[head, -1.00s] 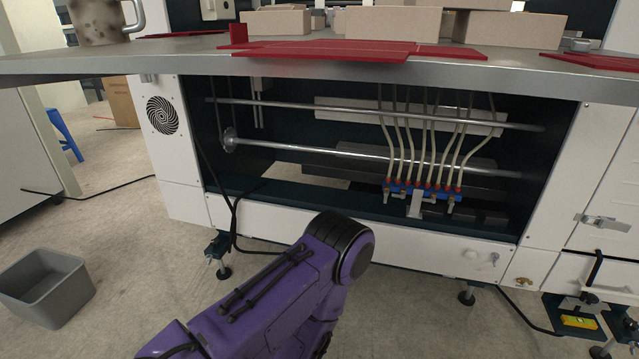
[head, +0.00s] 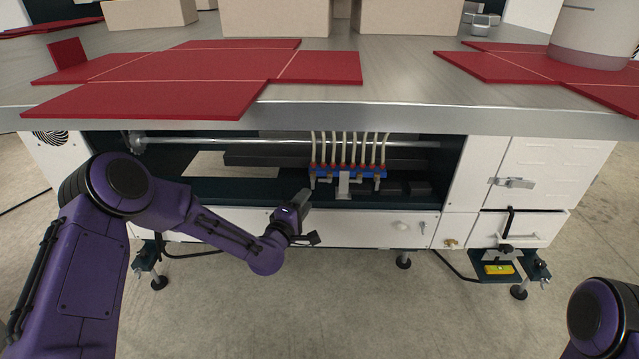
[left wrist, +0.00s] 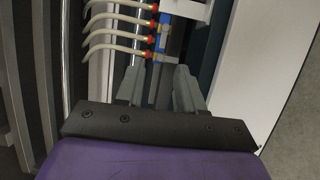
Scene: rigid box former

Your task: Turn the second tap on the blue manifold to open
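The blue manifold (head: 362,173) sits low inside the machine's open bay, with several red fittings and pale hoses on top and metal pieces below. It also shows in the left wrist view (left wrist: 163,38), running up and down ahead of the fingers. Individual taps are too small to tell open from closed. My left gripper (head: 303,199) is at the bay's front edge, just left of the manifold and apart from it. In the left wrist view its two grey fingers (left wrist: 158,80) are spread with nothing held between them. My right gripper is out of view.
The metal table (head: 400,92) overhangs the bay, with red flat blanks (head: 200,75) and cardboard-coloured boxes (head: 275,15) on it. A lower white panel (head: 365,228) fronts the bay. A metal rod (head: 220,140) crosses it above.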

